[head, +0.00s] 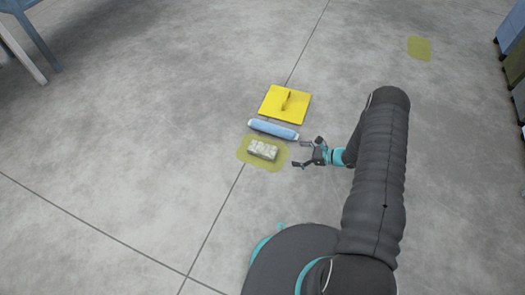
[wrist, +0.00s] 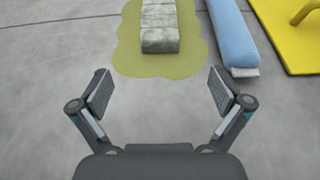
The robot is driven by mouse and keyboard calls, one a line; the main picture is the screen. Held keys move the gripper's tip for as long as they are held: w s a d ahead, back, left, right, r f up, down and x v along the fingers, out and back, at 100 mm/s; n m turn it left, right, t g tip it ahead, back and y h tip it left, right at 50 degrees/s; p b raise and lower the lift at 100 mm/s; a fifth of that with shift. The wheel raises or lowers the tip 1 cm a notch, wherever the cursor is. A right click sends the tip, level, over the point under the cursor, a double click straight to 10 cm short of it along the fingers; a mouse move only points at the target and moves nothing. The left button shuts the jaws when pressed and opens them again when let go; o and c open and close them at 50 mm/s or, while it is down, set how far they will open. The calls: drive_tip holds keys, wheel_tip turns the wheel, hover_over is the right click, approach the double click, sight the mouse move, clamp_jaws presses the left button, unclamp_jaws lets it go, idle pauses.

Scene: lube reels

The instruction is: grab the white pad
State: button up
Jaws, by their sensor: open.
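The white pad (head: 263,149) is a small whitish-grey block, mottled and marked with cross lines. It lies on a yellow-green stain (head: 245,158) on the floor. In the wrist view the pad (wrist: 160,28) is at the top centre, lengthwise ahead of the fingers, with its far end cut off by the frame. My gripper (head: 298,153) is open and empty to the right of the pad in the head view, apart from it. In the wrist view both fingers of my gripper (wrist: 160,95) are spread, with bare floor and the stain's near edge between and beyond them.
A blue roll (head: 274,129) lies just behind the pad, close to my gripper. A yellow plate with a handle (head: 286,104) lies beyond it. Another stain (head: 419,48) is far right, near cabinets (head: 512,35). Floor left of the pad is clear.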

sight(276, 153)
drive_tip(key=x, duration=0.7)
drive_tip(key=shift+f, duration=0.1)
drive_tip(key=shift+f+b+x, duration=0.15)
drive_tip(key=shift+b+x, duration=0.1)
drive_tip(key=shift+x, duration=1.1)
drive_tip(key=shift+f+b+x, duration=0.2)
drive_tip(key=shift+x, duration=1.15)
drive_tip(key=shift+s+d+r, duration=0.1)
drive_tip(key=shift+d, duration=0.05)
drive_tip(key=c, duration=1.2)
